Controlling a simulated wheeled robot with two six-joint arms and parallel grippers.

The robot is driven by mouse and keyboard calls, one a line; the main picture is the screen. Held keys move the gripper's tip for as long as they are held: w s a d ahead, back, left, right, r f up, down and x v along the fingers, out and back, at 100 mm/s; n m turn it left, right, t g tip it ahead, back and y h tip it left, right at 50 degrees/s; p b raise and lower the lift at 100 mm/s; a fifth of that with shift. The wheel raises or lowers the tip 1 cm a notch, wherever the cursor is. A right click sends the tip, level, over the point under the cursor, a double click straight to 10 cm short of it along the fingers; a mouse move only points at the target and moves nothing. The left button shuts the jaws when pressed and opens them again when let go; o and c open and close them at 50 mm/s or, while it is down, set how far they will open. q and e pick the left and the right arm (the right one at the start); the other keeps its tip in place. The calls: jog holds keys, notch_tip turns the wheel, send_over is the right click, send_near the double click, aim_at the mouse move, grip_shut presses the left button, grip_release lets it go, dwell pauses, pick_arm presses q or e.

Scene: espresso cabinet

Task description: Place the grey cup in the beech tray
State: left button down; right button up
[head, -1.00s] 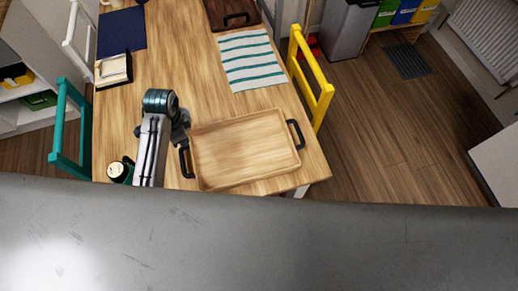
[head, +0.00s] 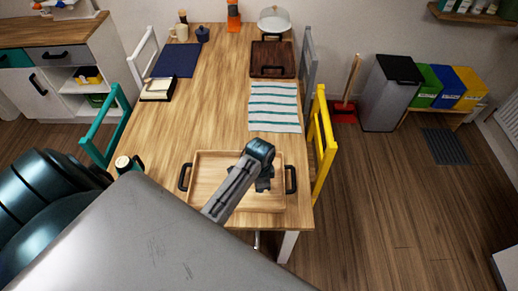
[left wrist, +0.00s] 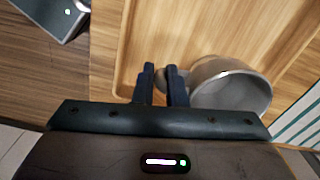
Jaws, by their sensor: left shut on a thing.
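The beech tray (head: 208,172) with black handles lies at the table's near end in the head view. My left gripper (head: 264,186) is over the tray's right part. In the left wrist view the gripper (left wrist: 164,84) is shut at the side of the grey cup (left wrist: 232,92), where its handle appears to be. The cup looks upright and lies over the tray's floor (left wrist: 165,28). Whether its base touches the tray I cannot tell. In the head view my arm hides the cup. My right gripper is not in view.
A striped cloth (head: 274,108) lies behind the tray. A yellow chair (head: 321,145) stands close on the right, a teal chair (head: 104,128) on the left. The table's middle (head: 212,100) is clear.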

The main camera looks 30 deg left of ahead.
pick_arm(q)
jog(key=shift+f, duration=0.35)
jog(key=shift+d+f, duration=0.1)
jog(key=shift+f, duration=0.3)
notch_tip(320, 180, down, 2)
jog(key=shift+d+f+p, duration=0.15)
jog(key=shift+p, duration=0.4)
jog(key=shift+f, duration=0.55)
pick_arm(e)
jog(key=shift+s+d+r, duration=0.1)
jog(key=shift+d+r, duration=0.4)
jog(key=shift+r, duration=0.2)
